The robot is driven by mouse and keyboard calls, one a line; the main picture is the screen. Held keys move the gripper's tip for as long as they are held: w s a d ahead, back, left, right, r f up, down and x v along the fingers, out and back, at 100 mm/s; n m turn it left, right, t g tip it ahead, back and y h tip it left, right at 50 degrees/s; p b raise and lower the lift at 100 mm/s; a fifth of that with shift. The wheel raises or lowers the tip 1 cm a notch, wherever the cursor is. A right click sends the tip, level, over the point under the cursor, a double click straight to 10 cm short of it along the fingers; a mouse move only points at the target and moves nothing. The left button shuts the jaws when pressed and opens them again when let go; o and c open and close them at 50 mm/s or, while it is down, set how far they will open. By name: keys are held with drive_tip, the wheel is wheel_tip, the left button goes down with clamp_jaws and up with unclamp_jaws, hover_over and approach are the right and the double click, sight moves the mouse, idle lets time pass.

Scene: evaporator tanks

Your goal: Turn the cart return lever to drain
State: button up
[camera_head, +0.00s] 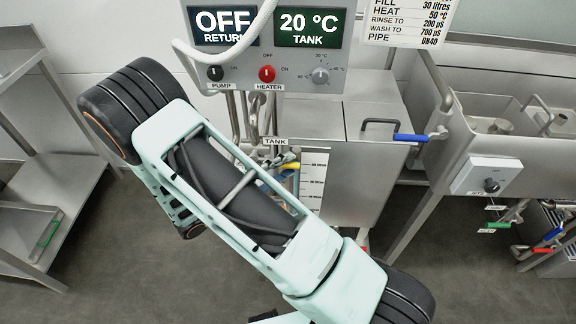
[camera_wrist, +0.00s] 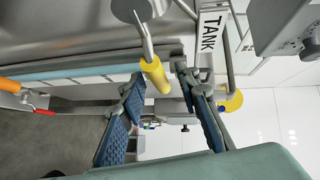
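A yellow lever handle (camera_wrist: 155,75) on a metal stem hangs between the two fingertips of my gripper (camera_wrist: 162,78) in the wrist view. My gripper is open, with a blue ribbed pad on either side of the handle; I cannot tell whether either pad touches it. A white TANK label (camera_wrist: 209,32) sits on the pipe beside it. In the head view the TANK label (camera_head: 276,141) is above a yellow handle (camera_head: 291,166), and my arm hides most of the gripper. No drain label is readable.
The control box (camera_head: 270,72) reads return OFF and tank 20 °C. A second yellow part (camera_wrist: 231,102) lies right of the fingers. An orange handle (camera_wrist: 10,85) is at the left. The steel tank (camera_head: 345,185) and blue-handled lever (camera_head: 411,137) are close by. A shelf (camera_head: 45,180) stands left.

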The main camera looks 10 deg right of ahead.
drive_tip(key=shift+w+d+f, duration=0.1)
drive_tip(key=shift+w+d, duration=0.2)
drive_tip(key=shift+d, duration=0.3)
clamp_jaws()
